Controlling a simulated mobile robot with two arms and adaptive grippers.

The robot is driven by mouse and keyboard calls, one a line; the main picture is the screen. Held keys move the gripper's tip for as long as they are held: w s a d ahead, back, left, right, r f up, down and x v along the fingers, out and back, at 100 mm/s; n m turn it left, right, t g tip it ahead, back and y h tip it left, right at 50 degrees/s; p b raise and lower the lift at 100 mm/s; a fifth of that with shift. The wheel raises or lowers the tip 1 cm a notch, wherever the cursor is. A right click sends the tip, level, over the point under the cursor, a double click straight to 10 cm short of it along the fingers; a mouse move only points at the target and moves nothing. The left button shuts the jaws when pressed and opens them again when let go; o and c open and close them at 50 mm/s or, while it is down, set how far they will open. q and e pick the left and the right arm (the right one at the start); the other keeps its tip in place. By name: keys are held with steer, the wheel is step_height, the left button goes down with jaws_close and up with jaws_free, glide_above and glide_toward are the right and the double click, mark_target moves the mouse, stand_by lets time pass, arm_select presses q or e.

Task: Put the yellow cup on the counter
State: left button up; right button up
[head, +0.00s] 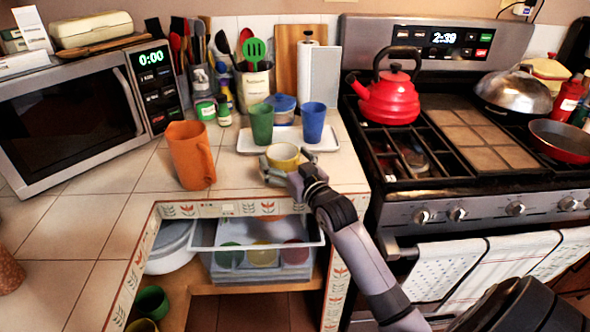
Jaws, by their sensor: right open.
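The yellow cup (284,154) is at the counter's front part, just in front of the white tray. My right gripper (284,172) is open at the cup's near side, with its fingers low against or close to it. They hide the cup's lower part, so I cannot tell whether they touch it. The cup looks upright and seems to rest on the tiled counter (240,183). My left gripper is not in view.
The white tray (246,145) holds a green cup (262,124) and a blue cup (313,122). An orange pitcher (190,155) stands to the left. A drawer (256,247) with cups is below the counter edge. The stove with a red kettle (388,97) is right.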

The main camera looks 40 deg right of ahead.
steer(key=s+a, duration=0.1)
steer(key=s, duration=1)
steer(key=shift+s, duration=0.25)
steer(key=shift+a, duration=0.1)
